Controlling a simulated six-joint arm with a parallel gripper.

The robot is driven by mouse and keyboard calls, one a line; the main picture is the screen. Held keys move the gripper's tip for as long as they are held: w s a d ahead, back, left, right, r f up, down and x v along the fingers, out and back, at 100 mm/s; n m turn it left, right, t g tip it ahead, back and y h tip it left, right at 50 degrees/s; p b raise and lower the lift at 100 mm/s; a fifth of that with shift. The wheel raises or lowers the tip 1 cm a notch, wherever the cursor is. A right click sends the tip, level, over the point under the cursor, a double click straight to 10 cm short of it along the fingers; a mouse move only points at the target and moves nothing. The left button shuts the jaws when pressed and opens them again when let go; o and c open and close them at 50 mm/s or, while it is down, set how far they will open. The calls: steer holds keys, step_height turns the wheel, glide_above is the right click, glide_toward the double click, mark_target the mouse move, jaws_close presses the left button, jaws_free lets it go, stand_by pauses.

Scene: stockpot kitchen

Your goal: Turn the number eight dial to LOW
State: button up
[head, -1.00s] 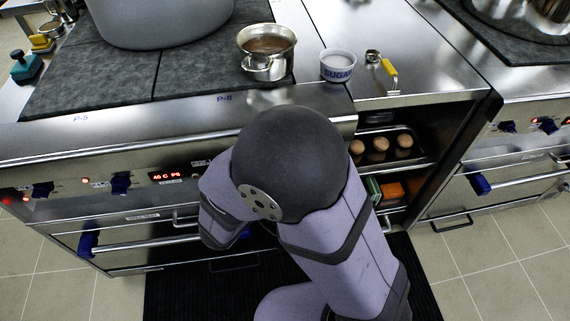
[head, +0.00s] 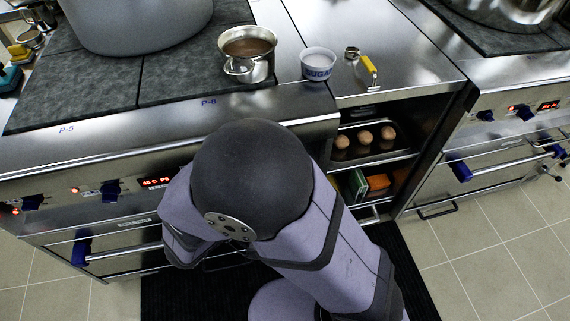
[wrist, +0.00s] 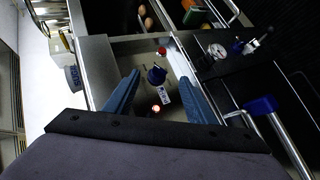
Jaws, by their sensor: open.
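In the wrist view a dark blue dial (wrist: 157,75) stands on the steel front panel, with a small white label beside it and a glowing orange light below it. The label is too small to read, so I cannot confirm the dial's number or setting. My gripper (wrist: 159,77) is open, its two blue fingers on either side of the dial with gaps visible. I cannot tell how deep the fingertips reach. In the head view my arm hides both the gripper and this dial.
Other blue dials (head: 110,191) and a red display (head: 158,182) line the panel at left. A steel pan (head: 247,68) and a sugar bowl (head: 318,68) stand above on the worktop. An open shelf holds eggs (head: 365,137). Oven handles (head: 124,251) jut out below.

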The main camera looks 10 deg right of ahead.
steer(key=s+a+f+m+g+y+p, duration=0.25)
steer(key=s+a+f+y+p, duration=0.2)
steer(key=f, duration=0.65)
steer(key=s+a+f+m+g+y+p, duration=0.2)
steer(key=s+a+f+m+y+p, duration=0.15)
steer(key=f+p, duration=0.45)
steer(key=s+a+f+m+g+y+p, duration=0.25)
steer(key=a+f+y, duration=0.25)
steer(key=f, duration=0.8)
steer(key=w+d+r+t+p, duration=0.9)
steer(key=r+p, duration=0.1)
steer(key=p, duration=0.1)
steer(key=w+d+r+n+t+h+p, duration=0.3)
steer(key=d+r+t+p, duration=0.45)
steer(key=d+r, duration=0.6)
steer(key=shift+m+h, duration=0.45)
steer(key=shift+h, duration=0.15)
steer(key=shift+w+a+r+b, duration=0.25)
steer(key=shift+w+a+r, duration=0.1)
steer(key=shift+w, duration=0.9)
steer(key=shift+w+a+r+b, duration=0.2)
steer(key=shift+w+a+b, duration=0.15)
steer(key=shift+w, duration=0.95)
steer(key=shift+w+a+r+b, duration=0.2)
steer(key=shift+w+a+r, duration=0.15)
steer(key=shift+w, duration=0.9)
steer(key=shift+c, duration=0.3)
